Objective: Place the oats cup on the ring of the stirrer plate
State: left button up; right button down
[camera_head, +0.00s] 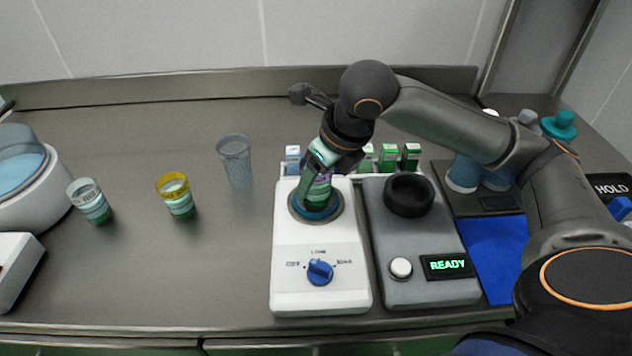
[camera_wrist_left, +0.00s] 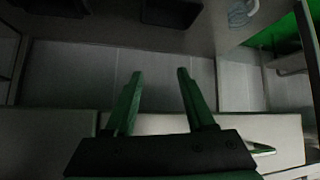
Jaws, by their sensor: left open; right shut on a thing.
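The white stirrer plate (camera_head: 290,258) has a dark ring (camera_head: 338,212) around a blue disc and a blue knob (camera_head: 320,272) in front. My right gripper (camera_head: 319,182) points down over the ring and is shut on a cup with a purple band (camera_head: 320,190), which I take to be the oats cup. The cup is at the ring, mostly hidden by the fingers; I cannot tell whether its base touches the plate. My left gripper (camera_wrist_left: 160,74) is open and empty in the left wrist view; it is not in the head view.
A white-rimmed cup (camera_head: 90,202), a yellow-rimmed cup (camera_head: 175,196) and a clear tumbler (camera_head: 235,160) stand to the left. A grey device (camera_head: 425,230) reading READY stands right of the plate. Small green-topped cartons (camera_head: 388,157) stand behind. A blue mat (camera_head: 497,255) lies at right.

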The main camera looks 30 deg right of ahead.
pick_arm(q)
jog(key=shift+r, duration=0.1)
jog(key=shift+w+r, duration=0.1)
jog(key=shift+w, duration=0.05)
pick_arm(e)
jog(key=shift+f, duration=0.15)
jog(key=shift+c, duration=0.5)
grip_release()
pick_arm(q)
jog(key=shift+s+a+r+p, duration=0.5)
jog(key=shift+a+r+p, duration=0.3)
jog(key=shift+p, duration=0.85)
pick_arm(e)
jog(key=v, duration=1.2)
pick_arm(q)
jog(key=shift+a+f, duration=0.1)
pick_arm(e)
jog(key=shift+s, duration=0.1)
